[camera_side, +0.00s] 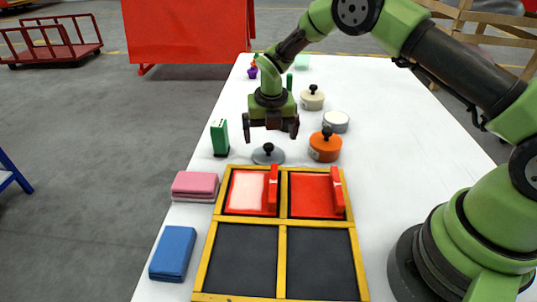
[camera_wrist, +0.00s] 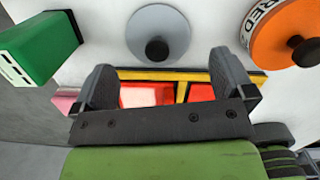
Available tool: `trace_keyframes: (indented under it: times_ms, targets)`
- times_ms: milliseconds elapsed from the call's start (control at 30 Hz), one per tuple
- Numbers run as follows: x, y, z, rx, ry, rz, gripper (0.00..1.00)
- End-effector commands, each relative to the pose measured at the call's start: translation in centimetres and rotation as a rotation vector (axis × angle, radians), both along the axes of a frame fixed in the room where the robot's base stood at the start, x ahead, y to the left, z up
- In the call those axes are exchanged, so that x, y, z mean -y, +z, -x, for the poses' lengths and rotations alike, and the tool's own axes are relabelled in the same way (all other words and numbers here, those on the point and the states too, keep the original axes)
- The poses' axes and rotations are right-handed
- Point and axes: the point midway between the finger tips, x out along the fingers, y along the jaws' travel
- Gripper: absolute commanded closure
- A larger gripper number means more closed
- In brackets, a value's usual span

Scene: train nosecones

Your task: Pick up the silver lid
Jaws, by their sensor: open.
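The silver lid (camera_side: 268,154) is a flat grey disc with a black knob. It lies on the white table just behind the yellow-framed tray in the side view. It also shows in the wrist view (camera_wrist: 158,30), at the top middle, with its black knob in plain sight. My gripper (camera_side: 271,136) is open and points down above the table, close to the lid and above it in the side view. In the wrist view my gripper (camera_wrist: 170,75) has its two dark fingers wide apart with nothing between them, and the lid shows beyond them.
An orange lidded pot (camera_side: 325,147) stands right of the lid, and a green block (camera_side: 219,138) left. A grey-white round container (camera_side: 336,121) and a cream lidded pot (camera_side: 312,100) stand behind. The yellow-framed tray (camera_side: 282,222) holds red pieces. Pink (camera_side: 195,185) and blue (camera_side: 173,252) blocks lie left.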

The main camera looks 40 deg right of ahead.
Motion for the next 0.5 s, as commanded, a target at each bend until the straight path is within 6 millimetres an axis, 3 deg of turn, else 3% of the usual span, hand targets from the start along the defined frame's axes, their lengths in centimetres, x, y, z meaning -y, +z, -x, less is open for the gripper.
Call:
trace_keyframes:
  times_ms: [300,500]
  targets:
    - [-0.1,-4.5,-0.4,-0.003,-0.001,0.000,0.00]
    - [-0.1,-5.1,-0.5,0.000,-0.002,0.000,0.00]
